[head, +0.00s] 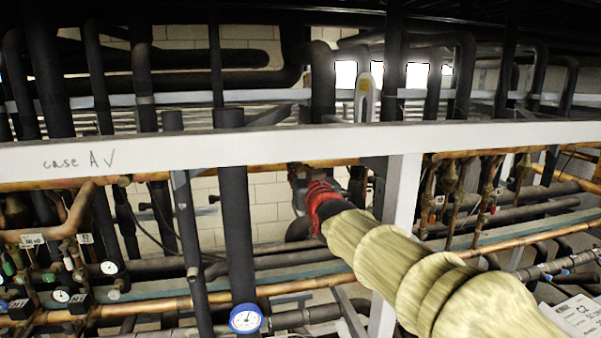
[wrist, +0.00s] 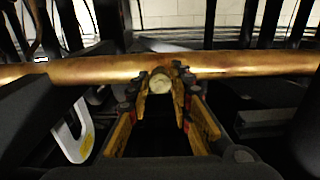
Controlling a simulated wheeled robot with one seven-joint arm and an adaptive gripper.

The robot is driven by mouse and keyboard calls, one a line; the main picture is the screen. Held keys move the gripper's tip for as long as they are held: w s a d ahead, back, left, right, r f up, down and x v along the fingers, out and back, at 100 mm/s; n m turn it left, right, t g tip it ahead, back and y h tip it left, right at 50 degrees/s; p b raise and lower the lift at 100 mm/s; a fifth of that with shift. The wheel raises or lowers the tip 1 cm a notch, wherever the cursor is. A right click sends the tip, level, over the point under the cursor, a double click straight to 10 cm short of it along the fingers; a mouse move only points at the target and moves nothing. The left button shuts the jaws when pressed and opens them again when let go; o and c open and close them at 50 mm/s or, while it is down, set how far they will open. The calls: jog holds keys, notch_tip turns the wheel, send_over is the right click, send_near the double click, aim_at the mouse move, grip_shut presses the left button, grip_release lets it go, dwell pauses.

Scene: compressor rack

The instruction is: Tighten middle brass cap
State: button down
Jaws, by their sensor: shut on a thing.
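The brass cap (wrist: 160,85) shows in the wrist view as a round, pale end in front of the horizontal copper pipe. My gripper (wrist: 160,92) is shut on this cap, with one finger on each side of it. In the head view my gripper (head: 300,178) is at the end of my sleeved arm, under the white beam, and my own wrist hides most of it and the cap. I cannot tell from these frames whether this is the middle cap.
A white beam (head: 250,145) marked "case AV" crosses above my arm, and a white post (head: 400,205) stands close to its right. The copper pipe (wrist: 240,63) runs behind my fingers. Black insulated pipes (head: 236,210) stand to the left. A blue-rimmed gauge (head: 246,318) is low.

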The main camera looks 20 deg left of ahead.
jog(key=m+b, duration=0.2)
jog(key=b, duration=0.1)
jog(key=shift+m+b, duration=0.3)
jog(key=shift+b, duration=0.1)
jog(key=c, duration=1.6)
grip_release()
jog(key=shift+s, duration=0.15)
